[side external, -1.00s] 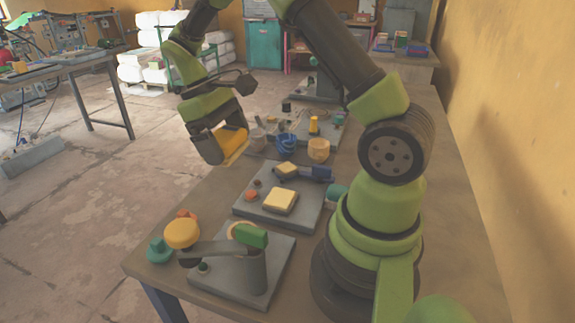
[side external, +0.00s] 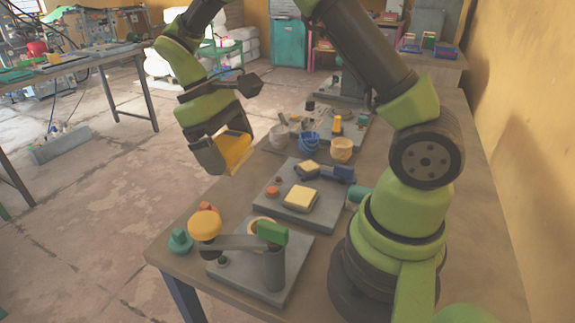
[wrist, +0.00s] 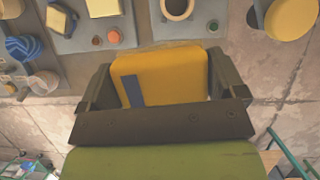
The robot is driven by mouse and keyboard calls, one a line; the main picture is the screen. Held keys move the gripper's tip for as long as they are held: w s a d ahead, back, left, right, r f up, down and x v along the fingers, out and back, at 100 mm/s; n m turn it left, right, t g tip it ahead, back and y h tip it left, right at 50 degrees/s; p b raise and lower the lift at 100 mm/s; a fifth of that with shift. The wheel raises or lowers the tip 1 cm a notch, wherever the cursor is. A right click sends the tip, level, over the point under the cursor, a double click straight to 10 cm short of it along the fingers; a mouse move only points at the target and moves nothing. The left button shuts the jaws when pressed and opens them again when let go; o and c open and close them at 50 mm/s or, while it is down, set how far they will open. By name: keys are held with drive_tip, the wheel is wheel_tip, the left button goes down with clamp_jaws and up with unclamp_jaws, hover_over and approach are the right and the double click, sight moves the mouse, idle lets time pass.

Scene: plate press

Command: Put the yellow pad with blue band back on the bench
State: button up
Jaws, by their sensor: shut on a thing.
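My gripper (wrist: 165,85) is shut on the yellow pad with blue band (wrist: 185,78), with a jaw on either side of the pad. The blue band (wrist: 131,91) shows as a dark blue strip on the pad's left side in the wrist view. In the side view the pad (side external: 236,152) shows as a yellow slab in my gripper (side external: 222,155), raised beside the left edge of the bench (side external: 226,195). The floor lies behind the pad in the wrist view.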

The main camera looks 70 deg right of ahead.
drive_tip(key=w+d+f+n+t+h, duration=0.1)
drive_tip(key=w+d+f+n, duration=0.1)
drive_tip(key=d+n, duration=0.15)
drive_tip(key=w+d+f+n+h, duration=0.1)
drive_tip(key=w+d+n, duration=0.2)
drive_tip(key=d, duration=0.2)
drive_tip(key=n+t+h, duration=0.2)
drive_tip(key=n+t, duration=0.2)
drive_tip(key=n, duration=0.7)
hover_over(262, 163)
drive_tip(key=a, duration=0.1)
drive_tip(key=shift+m, duration=0.25)
wheel_tip(262, 163, down, 9)
drive_tip(key=shift+a+f, duration=0.15)
drive_tip(key=shift+f, duration=2.3)
drive_tip(key=shift+f, duration=0.15)
drive_tip(key=o, duration=0.6)
drive_tip(key=shift+c, duration=0.2)
